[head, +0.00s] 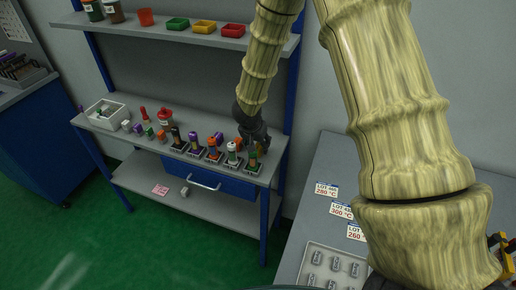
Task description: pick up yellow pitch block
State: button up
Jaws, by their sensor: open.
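My gripper (254,138) is dark and open, at the right end of the bench (228,205), over the rightmost of a row of small dark stands. A small green and orange piece (252,158) shows just below it on that stand. I cannot tell whether the fingers touch it. I cannot pick out the yellow pitch block for sure; the fingers hide part of that spot. The other stands hold purple (195,140), orange (213,143) and white-topped (233,148) pieces.
A white box (103,118), small coloured pieces and a red jar (165,117) occupy the bench's left. The shelf above (165,31) holds jars and green, yellow and red bins. A grey table (325,160) with lot cards and a tray (330,268) stands at right.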

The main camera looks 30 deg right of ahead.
jog(key=shift+x, duration=0.8)
jog(key=shift+c, duration=0.2)
grip_shut()
jog(key=shift+r, duration=0.1)
